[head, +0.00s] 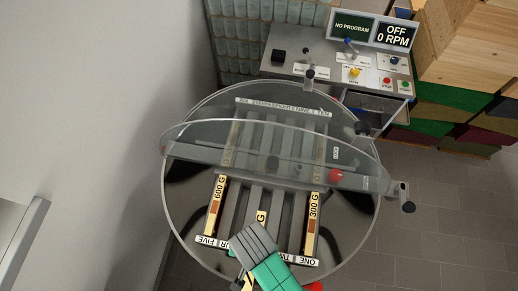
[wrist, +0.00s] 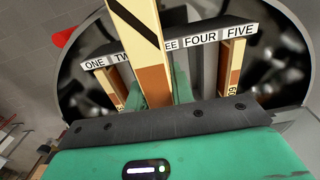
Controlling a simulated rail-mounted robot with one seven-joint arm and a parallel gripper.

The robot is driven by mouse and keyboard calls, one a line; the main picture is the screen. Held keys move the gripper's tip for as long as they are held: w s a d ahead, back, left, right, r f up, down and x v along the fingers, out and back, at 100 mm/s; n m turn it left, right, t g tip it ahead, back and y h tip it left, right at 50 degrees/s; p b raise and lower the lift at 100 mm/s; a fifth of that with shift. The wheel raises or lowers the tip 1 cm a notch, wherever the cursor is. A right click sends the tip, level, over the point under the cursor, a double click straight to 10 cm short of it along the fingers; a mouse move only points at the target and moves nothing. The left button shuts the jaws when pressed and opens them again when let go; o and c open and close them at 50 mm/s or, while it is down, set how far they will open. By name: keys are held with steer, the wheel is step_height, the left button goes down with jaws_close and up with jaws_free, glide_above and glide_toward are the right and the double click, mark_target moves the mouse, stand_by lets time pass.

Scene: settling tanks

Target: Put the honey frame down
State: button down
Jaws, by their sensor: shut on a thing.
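My gripper (wrist: 154,88), with green fingers and a green and grey body, is shut on a honey frame (wrist: 136,30). That frame's pale bar has a black diagonal stripe and a brown patch. It covers part of the slot labels near THREE and looks nearer the wrist camera than the standing frames; its exact height is unclear. In the head view, its "G" end (head: 262,217) shows past my gripper (head: 258,258), which hides its middle. The 600 G frame (head: 215,205) stands by FIVE and the 300 G frame (head: 313,222) by ONE in the round extractor.
The extractor's clear lid (head: 270,150) is folded over its far half, with a red knob (head: 336,175). A control panel (head: 335,65) behind reads NO PROGRAM and OFF 0 RPM. Wooden boxes (head: 470,45) stand at right. A pale wall (head: 90,110) is at left.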

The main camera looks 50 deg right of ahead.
steer(key=shift+s+a+r, duration=0.1)
steer(key=shift+s+a, duration=0.35)
steer(key=shift+a, duration=0.4)
steer(key=shift+s+a, duration=0.4)
steer(key=shift+a, duration=0.45)
steer(key=shift+w, duration=0.15)
